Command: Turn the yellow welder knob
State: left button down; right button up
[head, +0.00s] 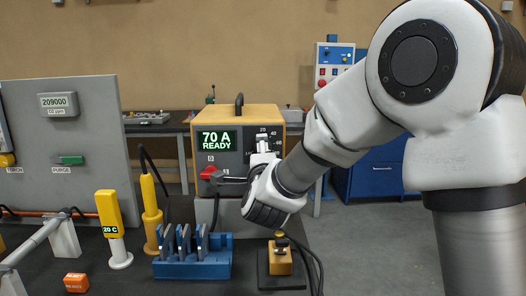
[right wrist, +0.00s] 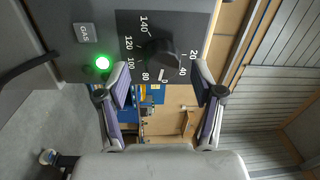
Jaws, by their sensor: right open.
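The yellow welder (head: 264,113) stands on the table, its display reading 70 A READY. Its black round knob (right wrist: 160,56) sits in a number scale on the dark front panel in the right wrist view. In the head view my arm and gripper mostly hide the knob. My right gripper (head: 264,148) is in front of the welder panel. In the right wrist view the right gripper (right wrist: 162,66) is open, one finger on each side of the knob, with visible gaps. I cannot tell how deep the fingertips reach. My left gripper is not in view.
A red switch (head: 208,172) and cable connector are on the welder's lower front. A blue rack (head: 192,270), a yellow torch (head: 152,215) and a yellow 20 C gauge (head: 109,213) stand left.

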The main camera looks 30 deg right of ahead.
jog(key=v, duration=0.9)
jog(key=shift+s+a, duration=0.1)
